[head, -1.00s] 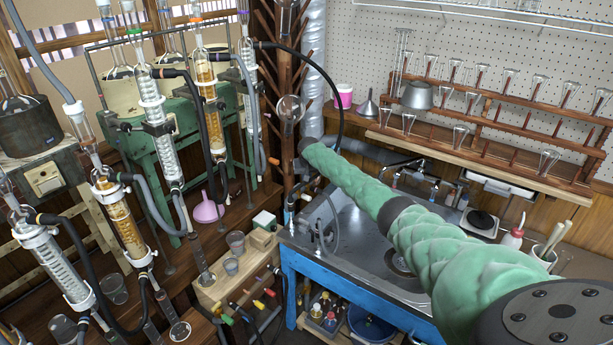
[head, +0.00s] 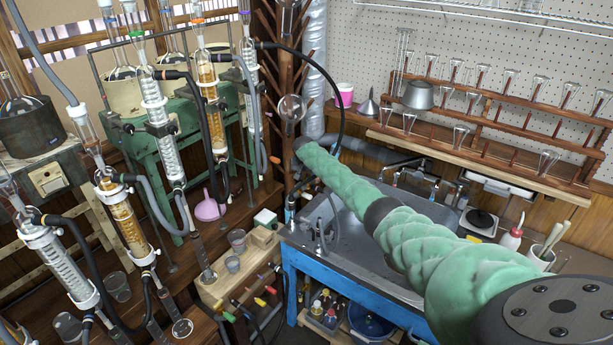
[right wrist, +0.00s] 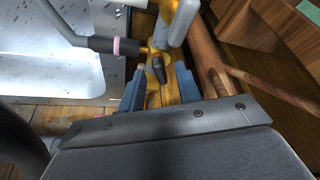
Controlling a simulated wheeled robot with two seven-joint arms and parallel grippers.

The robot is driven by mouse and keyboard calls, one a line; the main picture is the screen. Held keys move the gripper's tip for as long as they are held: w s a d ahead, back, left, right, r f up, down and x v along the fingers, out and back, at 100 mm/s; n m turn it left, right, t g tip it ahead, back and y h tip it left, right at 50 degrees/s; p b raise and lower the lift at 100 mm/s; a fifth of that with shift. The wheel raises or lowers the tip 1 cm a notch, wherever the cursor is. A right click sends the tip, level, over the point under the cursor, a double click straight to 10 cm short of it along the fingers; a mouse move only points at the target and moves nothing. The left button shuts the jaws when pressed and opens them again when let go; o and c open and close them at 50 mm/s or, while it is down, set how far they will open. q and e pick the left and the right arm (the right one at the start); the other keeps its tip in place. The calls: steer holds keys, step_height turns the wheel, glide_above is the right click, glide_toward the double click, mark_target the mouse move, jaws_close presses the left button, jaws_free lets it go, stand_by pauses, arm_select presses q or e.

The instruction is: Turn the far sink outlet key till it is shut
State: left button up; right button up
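In the right wrist view a small black key (right wrist: 158,69) sits on a yellow brass fitting (right wrist: 183,92) beside the sink. My right gripper (right wrist: 160,76) is open, with one blue-grey finger on each side of the key and a visible gap to it. I cannot tell whether the key is open or shut. In the head view my green-sleeved right arm reaches across the sink (head: 335,262) to its far left corner. There the gripper and key are hidden or too small to make out. My left gripper is not in view.
A grey pipe with a pink-ringed hose end (right wrist: 116,46) lies just left of the key. A brown wooden post (right wrist: 208,60) stands close on the right. Glass condensers and hoses crowd the left bench.

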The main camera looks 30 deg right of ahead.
steer(key=shift+s+a+r, duration=0.1)
steer(key=shift+a+r, duration=0.1)
steer(key=shift+r, duration=0.3)
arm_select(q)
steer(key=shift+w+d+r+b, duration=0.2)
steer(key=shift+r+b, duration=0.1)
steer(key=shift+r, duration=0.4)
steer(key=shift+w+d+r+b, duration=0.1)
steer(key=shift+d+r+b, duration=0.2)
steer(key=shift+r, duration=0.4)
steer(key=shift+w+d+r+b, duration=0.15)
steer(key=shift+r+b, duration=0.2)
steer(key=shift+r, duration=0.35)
arm_select(e)
steer(key=v, duration=0.6)
steer(key=shift+r, duration=0.35)
steer(key=shift+s, duration=0.15)
